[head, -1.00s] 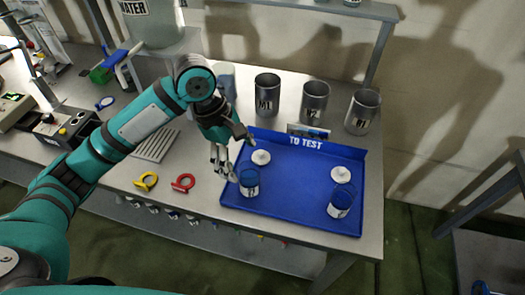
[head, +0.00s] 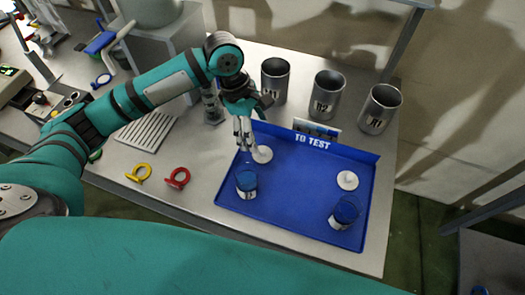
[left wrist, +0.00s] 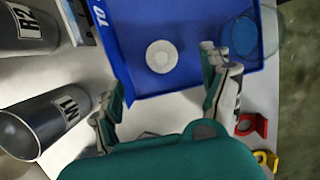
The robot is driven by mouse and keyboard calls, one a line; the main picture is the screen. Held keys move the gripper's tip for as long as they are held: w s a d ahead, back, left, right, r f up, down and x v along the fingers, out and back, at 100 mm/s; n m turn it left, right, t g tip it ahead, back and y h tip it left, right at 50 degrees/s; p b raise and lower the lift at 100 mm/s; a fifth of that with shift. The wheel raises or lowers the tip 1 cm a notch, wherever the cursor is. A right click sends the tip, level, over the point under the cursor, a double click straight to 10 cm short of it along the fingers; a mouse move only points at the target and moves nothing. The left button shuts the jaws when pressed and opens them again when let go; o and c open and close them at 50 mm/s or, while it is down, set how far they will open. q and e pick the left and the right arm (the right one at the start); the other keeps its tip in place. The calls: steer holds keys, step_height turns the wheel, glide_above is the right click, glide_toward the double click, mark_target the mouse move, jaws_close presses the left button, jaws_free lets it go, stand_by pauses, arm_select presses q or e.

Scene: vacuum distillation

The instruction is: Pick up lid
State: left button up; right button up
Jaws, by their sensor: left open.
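A round white lid (head: 262,154) lies on the blue tray (head: 291,187) near its back left corner. A second white lid (head: 347,180) lies on the tray at the right. My left gripper (head: 244,148) is open just left of the first lid in the head view and hides none or little of it. In the left wrist view the first lid (left wrist: 161,56) lies ahead, between the open fingers (left wrist: 163,82) and beyond their tips. My right gripper is not in view.
Two blue-filled beakers stand on the tray, one at the left (head: 247,181) and one at the right (head: 344,213). Metal cylinders (head: 327,95) stand behind the tray. Red (head: 177,178) and yellow (head: 138,173) rings lie left of it.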

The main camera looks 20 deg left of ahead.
mark_target(262, 149)
arm_select(q)
steer(key=x, duration=0.4)
steer(key=shift+w, duration=0.15)
steer(key=shift+f, duration=0.4)
steer(key=p+x, duration=0.1)
steer(key=x, duration=0.2)
steer(key=shift+f, duration=0.7)
steer(key=c, duration=1)
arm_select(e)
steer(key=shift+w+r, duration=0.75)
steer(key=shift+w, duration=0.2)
